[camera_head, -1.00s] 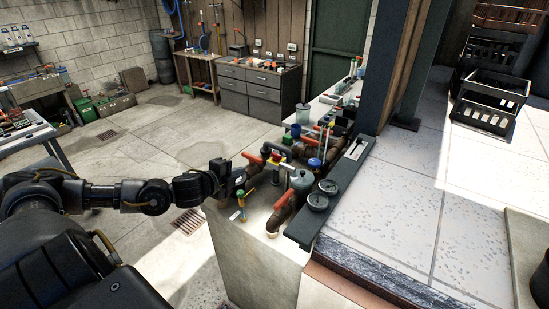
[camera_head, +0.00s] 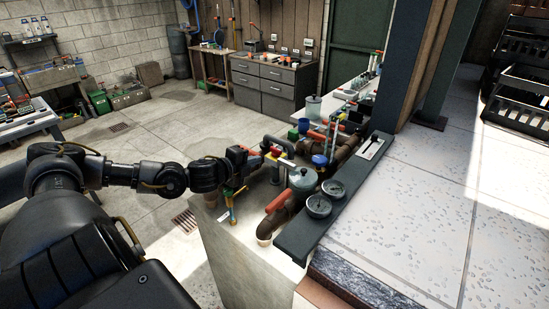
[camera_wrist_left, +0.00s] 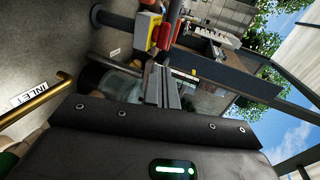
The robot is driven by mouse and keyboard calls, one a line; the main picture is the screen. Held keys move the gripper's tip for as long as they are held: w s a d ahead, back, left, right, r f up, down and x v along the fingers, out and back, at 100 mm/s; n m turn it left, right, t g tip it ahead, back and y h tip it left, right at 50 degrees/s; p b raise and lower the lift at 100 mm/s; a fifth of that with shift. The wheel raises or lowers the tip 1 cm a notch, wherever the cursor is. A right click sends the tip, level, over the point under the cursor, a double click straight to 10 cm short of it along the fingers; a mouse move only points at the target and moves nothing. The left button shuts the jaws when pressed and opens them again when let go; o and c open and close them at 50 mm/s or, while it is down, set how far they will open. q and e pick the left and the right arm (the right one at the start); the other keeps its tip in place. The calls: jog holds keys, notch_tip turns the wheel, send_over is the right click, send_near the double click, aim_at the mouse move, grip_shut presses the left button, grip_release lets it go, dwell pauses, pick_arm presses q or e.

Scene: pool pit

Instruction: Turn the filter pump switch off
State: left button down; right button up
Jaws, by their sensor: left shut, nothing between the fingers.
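My left gripper (camera_head: 262,157) reaches in from the left over the pump pit, beside red-handled pipework (camera_head: 276,143) and left of a grey-green domed pump lid (camera_head: 303,179). Its fingers (camera_wrist_left: 160,87) are shut with nothing between them. In the left wrist view, a yellow and red fitting (camera_wrist_left: 148,28) lies just beyond the fingertips; I see no contact. I cannot tell for certain which part is the filter pump switch. A dark panel (camera_head: 293,237) carries two round gauges (camera_head: 319,205) and a pale slotted plate (camera_head: 370,148) at its far end. My right gripper is not in view.
Pipes and valves crowd the pit around the gripper. A brass pipe (camera_wrist_left: 36,102) and an INLET label (camera_wrist_left: 30,94) are close to the left wrist camera. The concrete pit wall (camera_head: 235,260) stands in front. Pale paving (camera_head: 420,220) to the right is clear.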

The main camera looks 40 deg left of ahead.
aim_at(277, 153)
pick_arm(q)
jog(key=p+x, duration=0.1)
jog(key=x, duration=0.3)
jog(key=p+x, duration=0.2)
jog(key=x, duration=0.2)
jog(key=shift+w+a+r, duration=0.15)
jog(key=shift+a, duration=0.1)
jog(key=shift+w+f, duration=0.35)
jog(key=shift+w, duration=0.2)
